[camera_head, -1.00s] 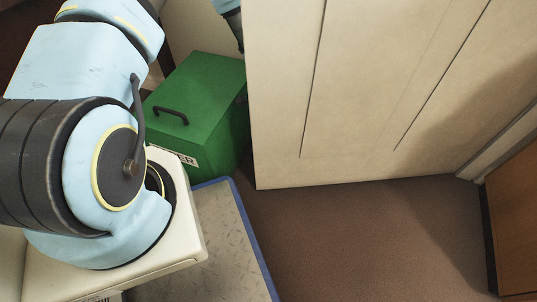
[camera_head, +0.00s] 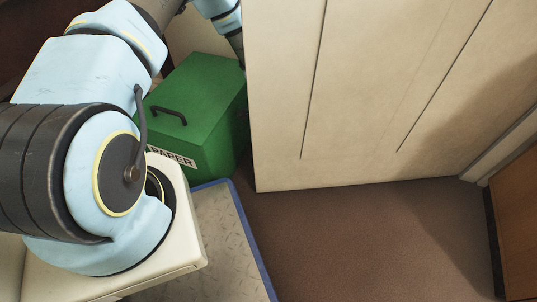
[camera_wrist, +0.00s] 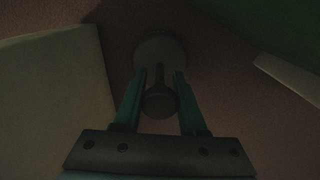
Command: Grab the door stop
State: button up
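The door stop (camera_wrist: 160,101) shows in the dim wrist view as a dark round knob on a stem, with a wide round base (camera_wrist: 160,50) on the floor. My gripper (camera_wrist: 160,77) is open, with one teal finger on each side of the knob and stem. A narrow gap shows on both sides, so the fingers do not appear to press on it.
A green bin (camera_head: 205,110) with a black handle and a "PAPER" label stands left of the cream panel. In the wrist view a pale flat surface (camera_wrist: 50,100) lies left and green (camera_wrist: 270,25) shows upper right. Brown floor (camera_head: 350,240) is clear at front right.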

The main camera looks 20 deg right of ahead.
grip_shut()
dwell(0.9)
